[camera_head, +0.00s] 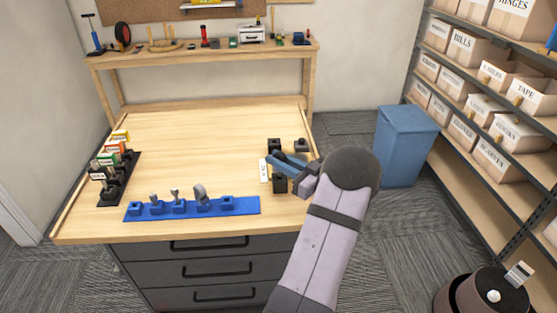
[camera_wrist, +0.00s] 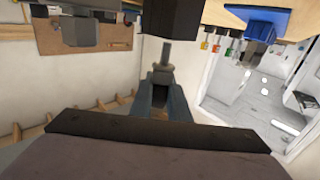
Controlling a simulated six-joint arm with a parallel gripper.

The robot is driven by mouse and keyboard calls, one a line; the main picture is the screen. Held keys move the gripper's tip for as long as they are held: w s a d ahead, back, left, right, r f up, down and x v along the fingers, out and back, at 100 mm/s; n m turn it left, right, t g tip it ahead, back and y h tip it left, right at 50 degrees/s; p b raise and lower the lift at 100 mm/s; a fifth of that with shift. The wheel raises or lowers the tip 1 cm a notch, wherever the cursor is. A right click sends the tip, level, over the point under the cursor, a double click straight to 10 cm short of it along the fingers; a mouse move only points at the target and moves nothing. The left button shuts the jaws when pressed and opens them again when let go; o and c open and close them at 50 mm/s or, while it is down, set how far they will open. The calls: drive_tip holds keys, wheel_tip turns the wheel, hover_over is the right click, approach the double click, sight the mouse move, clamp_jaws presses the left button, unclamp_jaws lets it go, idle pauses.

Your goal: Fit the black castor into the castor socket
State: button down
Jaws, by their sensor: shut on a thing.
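My gripper (camera_head: 271,163) is over the right side of the bench. Its fingers (camera_wrist: 160,100) are shut on a castor (camera_wrist: 163,75), of which a grey stem and a dark part between the fingers show. In the head view, black blocks stand around the gripper: one in front (camera_head: 279,183), one behind (camera_head: 274,145) and one to the right (camera_head: 301,145). I cannot tell which is the castor socket. The held castor is not clear there.
A white label (camera_head: 264,171) lies left of the blocks. A blue strip (camera_head: 243,205) with several grey parts runs along the front edge. A black rack (camera_head: 112,197) with coloured cards stands at left. The bench middle is clear. A blue bin (camera_head: 408,145) stands right of the bench.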

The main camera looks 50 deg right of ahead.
drive_tip(key=shift+f+b, duration=0.45)
drive_tip(key=shift+f, duration=0.2)
drive_tip(key=c, duration=1.6)
unclamp_jaws()
drive_tip(key=shift+r, duration=0.15)
wheel_tip(320, 180, up, 10)
drive_tip(key=shift+f+b, duration=0.1)
drive_tip(key=shift+b, duration=0.75)
